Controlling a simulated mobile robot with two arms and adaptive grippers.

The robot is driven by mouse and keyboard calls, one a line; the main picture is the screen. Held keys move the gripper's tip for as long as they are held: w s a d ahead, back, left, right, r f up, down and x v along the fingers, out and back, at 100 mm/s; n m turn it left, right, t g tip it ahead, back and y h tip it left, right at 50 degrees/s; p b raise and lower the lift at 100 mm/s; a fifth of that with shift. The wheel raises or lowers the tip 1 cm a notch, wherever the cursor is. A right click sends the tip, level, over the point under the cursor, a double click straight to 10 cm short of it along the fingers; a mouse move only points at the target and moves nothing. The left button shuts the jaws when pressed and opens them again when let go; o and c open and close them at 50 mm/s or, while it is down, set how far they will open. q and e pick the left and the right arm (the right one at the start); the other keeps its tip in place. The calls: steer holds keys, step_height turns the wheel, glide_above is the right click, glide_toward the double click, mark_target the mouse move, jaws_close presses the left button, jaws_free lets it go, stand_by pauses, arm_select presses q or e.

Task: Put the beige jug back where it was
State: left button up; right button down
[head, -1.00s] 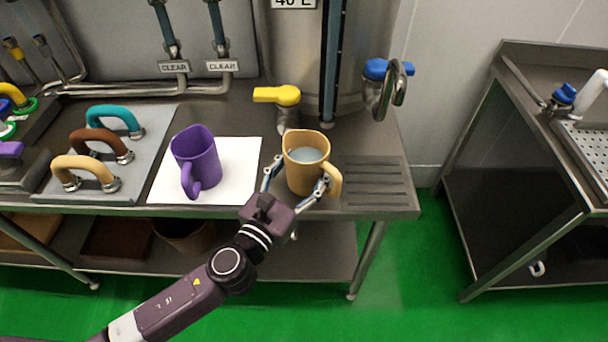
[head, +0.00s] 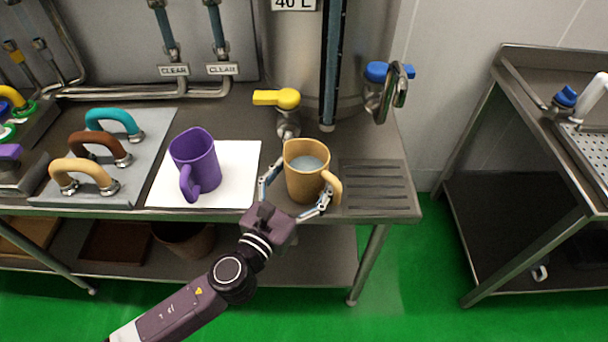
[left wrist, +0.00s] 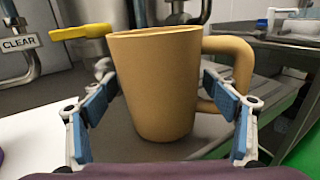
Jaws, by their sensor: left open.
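The beige jug (head: 304,182) stands upright on the steel bench, under and in front of the yellow-handled tap, with pale liquid inside. Its handle points to the right and front. My left gripper (head: 296,203) is open, with one finger on each side of the jug's lower body. In the left wrist view the jug (left wrist: 158,85) stands between the blue-padded fingers (left wrist: 160,118), with a gap visible at the left finger; the right finger is close to the handle. My right gripper is not in view.
A purple jug (head: 196,165) stands on a white mat (head: 235,165) to the left. The yellow tap (head: 278,98) is behind the beige jug. A ridged drain area (head: 375,185) to the right is clear. Coloured handles sit on a grey plate (head: 150,165) farther left.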

arm_select(q)
steer(key=b+v, duration=0.3)
steer(key=v, duration=0.9)
